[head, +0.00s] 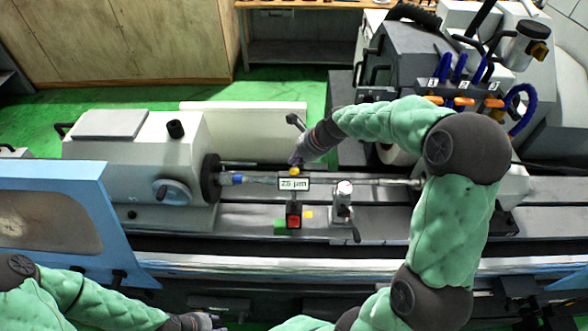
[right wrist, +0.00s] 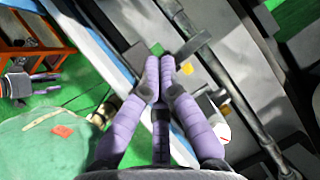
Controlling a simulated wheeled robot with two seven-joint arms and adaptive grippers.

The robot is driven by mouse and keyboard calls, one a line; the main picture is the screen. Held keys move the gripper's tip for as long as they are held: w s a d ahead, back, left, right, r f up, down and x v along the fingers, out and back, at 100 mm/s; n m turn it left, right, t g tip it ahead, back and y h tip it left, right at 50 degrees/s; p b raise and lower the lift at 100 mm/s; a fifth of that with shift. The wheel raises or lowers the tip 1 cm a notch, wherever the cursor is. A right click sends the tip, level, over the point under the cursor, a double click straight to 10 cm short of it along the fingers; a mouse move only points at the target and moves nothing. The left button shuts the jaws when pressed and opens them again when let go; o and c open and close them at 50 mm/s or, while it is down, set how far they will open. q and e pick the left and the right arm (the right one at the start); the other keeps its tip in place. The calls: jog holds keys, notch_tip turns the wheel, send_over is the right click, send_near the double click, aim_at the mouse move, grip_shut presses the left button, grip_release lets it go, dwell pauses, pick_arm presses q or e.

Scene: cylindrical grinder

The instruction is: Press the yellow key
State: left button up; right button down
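A small yellow-orange piece (head: 295,172), perhaps the yellow key, shows at the top of the gauge display (head: 293,184). My right gripper (head: 296,161) is just above it; I cannot tell if they touch. The yellow patch (right wrist: 188,69) is right of the tips. My left gripper (head: 208,321) is low in the head view; its fingers look apart in the right wrist view (right wrist: 46,84).
The shaft (head: 360,181) runs behind the display, from the left workhead (head: 130,155) to the right. A grey bracket with a lever (head: 342,204) stands right of the red-faced box. The grinding head (head: 420,60) is behind my right arm. The blue panel (head: 60,215) is at left.

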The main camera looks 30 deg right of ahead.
jog(key=shift+f, duration=0.1)
dwell(0.3)
jog(key=shift+s+f, duration=0.15)
jog(key=shift+f, duration=0.1)
jog(key=shift+s+a+f, duration=0.15)
jog(key=shift+f, duration=0.3)
dwell(0.8)
jog(key=shift+r, duration=0.15)
jog(key=shift+w+d+r+p, duration=0.2)
jog(key=shift+w+r+p, duration=0.1)
jog(key=shift+r+p, duration=0.45)
jog(key=r+p, duration=0.1)
jog(key=w+r+p, duration=0.1)
jog(key=r+p, duration=0.1)
jog(key=d+r+p, duration=0.1)
jog(key=shift+w+r+p, duration=0.25)
jog(key=shift+w+p, duration=0.05)
jog(key=shift+p, duration=0.1)
dwell(0.4)
